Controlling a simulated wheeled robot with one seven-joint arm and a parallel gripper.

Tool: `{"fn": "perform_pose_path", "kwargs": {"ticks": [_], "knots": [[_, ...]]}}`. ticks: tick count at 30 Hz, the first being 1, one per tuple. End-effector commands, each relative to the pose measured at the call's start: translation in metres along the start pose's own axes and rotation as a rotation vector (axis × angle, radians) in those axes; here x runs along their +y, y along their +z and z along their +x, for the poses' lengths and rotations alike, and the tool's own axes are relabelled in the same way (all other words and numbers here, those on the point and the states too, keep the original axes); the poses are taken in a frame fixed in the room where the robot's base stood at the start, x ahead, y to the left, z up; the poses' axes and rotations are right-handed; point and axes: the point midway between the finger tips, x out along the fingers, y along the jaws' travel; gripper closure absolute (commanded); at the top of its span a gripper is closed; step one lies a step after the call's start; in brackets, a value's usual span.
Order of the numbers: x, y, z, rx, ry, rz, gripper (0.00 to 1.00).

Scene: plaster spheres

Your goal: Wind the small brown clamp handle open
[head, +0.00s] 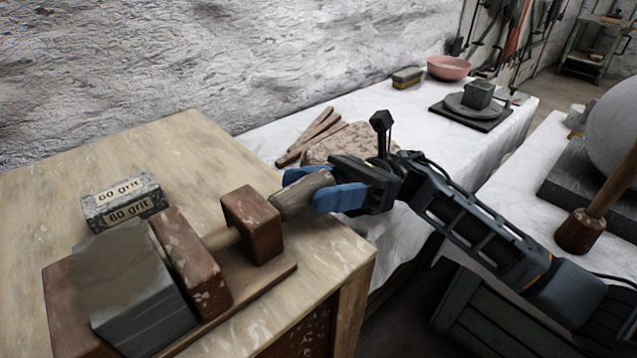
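The brown clamp handle (300,193) is a short, tapered grip at the right end of a clamp (252,222) on the wooden bench. A pale screw rod (222,238) runs from the upright block to a brown jaw (192,262). A grey block (135,290) stands between this jaw and the brown end at the left. My gripper (318,187) reaches in from the right with its blue fingers on either side of the handle. The near finger overlaps the handle's end. The fingers look closed around it, though the far contact is partly hidden.
A "60 grit" block (122,200) lies on the bench (50,190) behind the clamp. The bench's right edge is just below my gripper. A white-covered table (405,115) behind holds wooden sticks (312,136), a pink bowl (449,68) and a dark stand (472,112).

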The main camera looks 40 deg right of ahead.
Motion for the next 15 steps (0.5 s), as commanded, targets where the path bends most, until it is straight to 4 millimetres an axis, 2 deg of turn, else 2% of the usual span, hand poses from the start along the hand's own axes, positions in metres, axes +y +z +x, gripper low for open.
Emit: {"fn": "perform_pose_path", "kwargs": {"ticks": [8,15], "knots": [[-0.001,0.002,-0.005,-0.002,-0.004,-0.001,0.52],[-0.001,0.001,-0.042,-0.001,-0.007,0.001,0.52]]}}
